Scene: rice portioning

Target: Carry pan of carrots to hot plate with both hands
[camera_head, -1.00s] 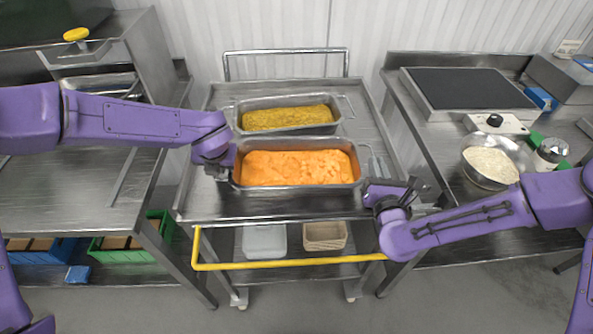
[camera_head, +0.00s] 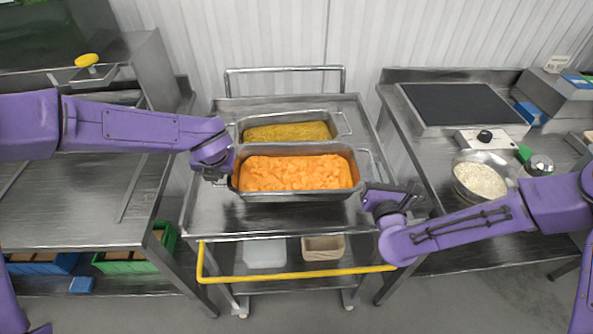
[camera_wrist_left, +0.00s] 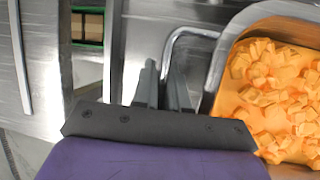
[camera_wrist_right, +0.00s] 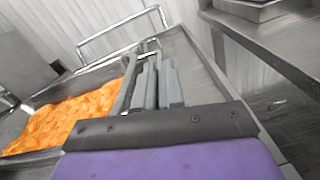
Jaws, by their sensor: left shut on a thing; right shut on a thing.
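The pan of carrots (camera_head: 297,197) is a deep steel pan full of orange pieces, over the front part of the steel cart and roughly level. My left gripper (camera_head: 226,172) is shut on its left handle, a bent wire (camera_wrist_left: 170,42) seen in the left wrist view. My right gripper (camera_head: 369,197) is shut at its right end, where the wire handle (camera_wrist_right: 151,45) shows beyond the fingers in the right wrist view. Any gap under the pan is hard to judge. The hot plate (camera_head: 459,104), with a dark top, stands on the right-hand table.
A second pan (camera_head: 337,128) of yellow food sits behind on the cart (camera_head: 215,225). A yellow rail (camera_head: 300,274) crosses the cart's front.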

